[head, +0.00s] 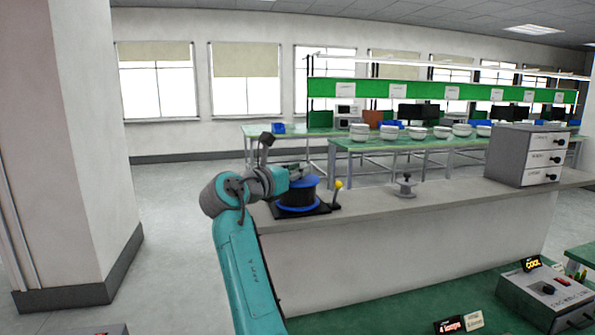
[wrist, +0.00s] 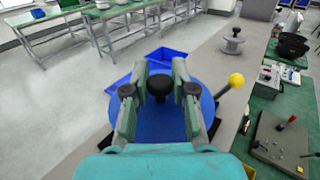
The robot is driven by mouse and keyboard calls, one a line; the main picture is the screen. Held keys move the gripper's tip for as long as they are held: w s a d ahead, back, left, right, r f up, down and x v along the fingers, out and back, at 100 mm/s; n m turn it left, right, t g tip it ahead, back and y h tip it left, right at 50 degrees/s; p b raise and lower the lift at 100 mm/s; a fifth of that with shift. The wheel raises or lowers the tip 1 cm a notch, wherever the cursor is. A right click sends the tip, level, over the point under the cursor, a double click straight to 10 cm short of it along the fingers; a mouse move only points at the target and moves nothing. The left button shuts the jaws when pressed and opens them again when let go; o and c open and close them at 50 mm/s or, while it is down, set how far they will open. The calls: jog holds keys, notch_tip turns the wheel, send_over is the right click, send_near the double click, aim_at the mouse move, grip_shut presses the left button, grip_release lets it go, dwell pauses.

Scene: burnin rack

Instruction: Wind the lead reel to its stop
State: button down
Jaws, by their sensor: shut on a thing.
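The lead reel (head: 297,207) is a blue-flanged drum with a dark middle, on a black base at the left end of the grey counter. In the wrist view its blue disc (wrist: 160,125) lies under my gripper (wrist: 160,78). My gripper is shut on the reel's black knob (wrist: 160,88), one finger on each side. In the head view my gripper (head: 304,176) is over the reel's top, and the grip itself is partly hidden. A lever with a yellow ball (head: 338,185) stands just right of the reel; it also shows in the wrist view (wrist: 236,80).
A small grey spool-like fixture (head: 406,188) stands farther right on the counter (head: 450,192). A grey drawer cabinet (head: 525,157) is at its right end. A grey control box (head: 548,295) sits on the green bench at front right. The counter between lever and fixture is clear.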

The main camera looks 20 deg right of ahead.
jog(key=m+g+h, duration=0.1)
jog(key=m+g, duration=0.1)
jog(key=g, duration=0.1)
jog(key=m+g+h, duration=0.2)
jog(key=m+g, duration=0.1)
jog(key=g, duration=0.1)
jog(key=shift+m+g+h, duration=0.4)
jog(key=shift+m+g, duration=0.3)
jog(key=shift+g, duration=0.4)
jog(key=shift+m+g, duration=0.6)
jog(key=shift+g, duration=0.3)
jog(key=c, duration=1)
grip_release()
jog(key=shift+f+n+t, duration=0.1)
jog(key=shift+n+t, duration=0.7)
jog(key=shift+t, duration=0.5)
